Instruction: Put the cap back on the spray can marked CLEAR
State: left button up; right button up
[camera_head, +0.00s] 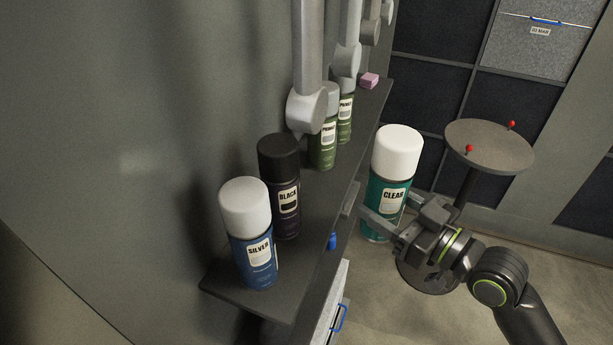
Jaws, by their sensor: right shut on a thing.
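The spray can marked CLEAR (386,208) is teal with a white label. A white cap (398,152) sits on its top and looks straight; whether it is fully seated I cannot tell. My right gripper (388,208) is shut around the can's lower body, its fingers on either side. The can is upright, to the right of the dark shelf's (312,262) edge, and seems to be held in the air. Part of its lower right side is hidden by the gripper. My left gripper is not in view.
On the shelf stand a SILVER can (253,258), a BLACK can (280,195), two green PRIMER cans (322,152) and a pink block (369,80). Grey hanging posts (308,60) rise above it. A round stand (488,145) with two red-tipped pins is at right.

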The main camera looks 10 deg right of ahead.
jog(key=p+x, duration=0.3)
jog(key=x, duration=1.5)
jog(key=shift+a+f+p, duration=0.1)
jog(key=shift+f+p, duration=0.1)
jog(key=shift+p, duration=0.1)
notch_tip(320, 180, down, 3)
jog(key=shift+r, duration=0.1)
jog(key=shift+f, duration=0.35)
jog(key=o, duration=1.3)
